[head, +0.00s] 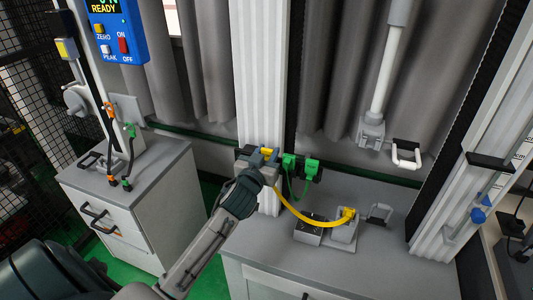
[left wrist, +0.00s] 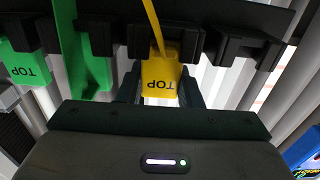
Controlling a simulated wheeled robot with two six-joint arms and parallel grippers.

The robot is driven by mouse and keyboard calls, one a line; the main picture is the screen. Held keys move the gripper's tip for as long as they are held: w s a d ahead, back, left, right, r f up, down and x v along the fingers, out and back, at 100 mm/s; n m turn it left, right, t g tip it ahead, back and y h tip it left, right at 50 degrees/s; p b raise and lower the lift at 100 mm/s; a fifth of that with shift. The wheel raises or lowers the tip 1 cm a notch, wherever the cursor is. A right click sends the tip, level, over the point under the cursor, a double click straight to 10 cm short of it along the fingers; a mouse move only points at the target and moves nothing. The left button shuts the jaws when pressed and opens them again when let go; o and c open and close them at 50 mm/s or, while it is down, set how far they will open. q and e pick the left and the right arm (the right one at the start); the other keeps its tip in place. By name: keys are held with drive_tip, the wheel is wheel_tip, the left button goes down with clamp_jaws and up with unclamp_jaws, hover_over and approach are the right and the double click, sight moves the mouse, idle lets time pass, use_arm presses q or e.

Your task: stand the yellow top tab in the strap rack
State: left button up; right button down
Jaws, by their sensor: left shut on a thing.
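My left gripper (head: 262,170) is shut on the yellow top tab (head: 267,153) at the strap rack (head: 318,174) on the white column. In the left wrist view the yellow tab (left wrist: 160,80), marked TOP, sits between the gripper's fingers (left wrist: 160,92). It lines up with a gap between black holders of the rack (left wrist: 222,42); I cannot tell how deep it sits. A yellow strap (head: 305,219) runs from it down to a yellow end (head: 347,213) on a grey block. My right gripper is not in view.
Green tabs (head: 300,166) with a green strap stand in the rack just right of the yellow tab. A grey cabinet top (head: 260,240) lies below, with a metal block (head: 308,232) on it. Another cabinet (head: 130,200) stands left. A carriage (head: 372,132) hangs at the upper right.

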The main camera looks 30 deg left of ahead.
use_arm(q)
drive_tip(key=o, duration=1)
drive_tip(key=shift+o, duration=0.2)
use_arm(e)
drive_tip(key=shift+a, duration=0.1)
use_arm(q)
drive_tip(key=shift+s+f, duration=0.1)
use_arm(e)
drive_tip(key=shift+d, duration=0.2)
use_arm(q)
drive_tip(key=shift+s+d, duration=0.1)
drive_tip(key=shift+s, duration=0.25)
drive_tip(key=b+v, duration=0.3)
drive_tip(key=v, duration=0.7)
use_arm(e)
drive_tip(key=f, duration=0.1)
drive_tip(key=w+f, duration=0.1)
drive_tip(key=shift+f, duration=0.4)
